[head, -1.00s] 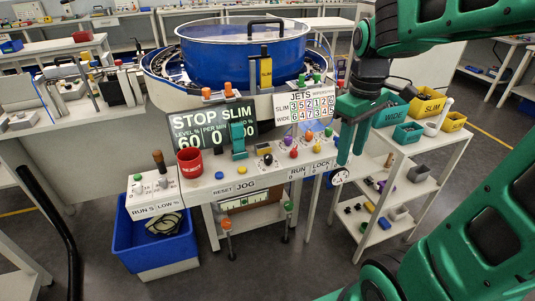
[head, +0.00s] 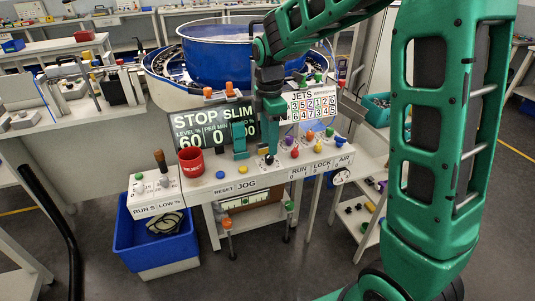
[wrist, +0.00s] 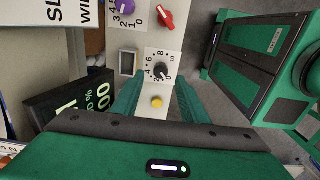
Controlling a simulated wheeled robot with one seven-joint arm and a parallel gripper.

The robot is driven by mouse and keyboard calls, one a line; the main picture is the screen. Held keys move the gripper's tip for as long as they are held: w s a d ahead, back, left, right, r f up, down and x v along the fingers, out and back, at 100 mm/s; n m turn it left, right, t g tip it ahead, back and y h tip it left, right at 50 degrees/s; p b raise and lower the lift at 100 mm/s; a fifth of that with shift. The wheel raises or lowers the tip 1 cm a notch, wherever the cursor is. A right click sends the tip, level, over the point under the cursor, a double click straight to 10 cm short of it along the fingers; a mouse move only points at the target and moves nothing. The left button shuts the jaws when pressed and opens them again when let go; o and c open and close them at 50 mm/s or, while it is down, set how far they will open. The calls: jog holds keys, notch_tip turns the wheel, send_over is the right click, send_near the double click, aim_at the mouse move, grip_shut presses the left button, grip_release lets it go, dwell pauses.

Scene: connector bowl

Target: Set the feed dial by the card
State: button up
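A black dial (wrist: 161,70) on a white plate with a scale from 0 to 10 lies ahead of my gripper (wrist: 158,92) in the wrist view; I take it for the feed dial. The green fingers are apart, with nothing between them. In the head view my gripper (head: 270,146) points down just above this black dial (head: 268,160), partly covering its surroundings. I cannot read its pointer surely. The JETS card (head: 311,104), with coloured number rows, stands behind the panel, its left part hidden by my arm.
A yellow button (wrist: 157,102) sits just below the dial, and a purple knob (wrist: 124,6) and red knob (wrist: 167,20) lie beyond. The blue bowl (head: 216,62) rises behind; a blue bin (head: 155,240) stands on the floor.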

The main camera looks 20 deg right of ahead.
aim_at(269, 160)
jog(key=shift+f, duration=2.6)
jog(key=shift+c, duration=0.6)
grip_shut()
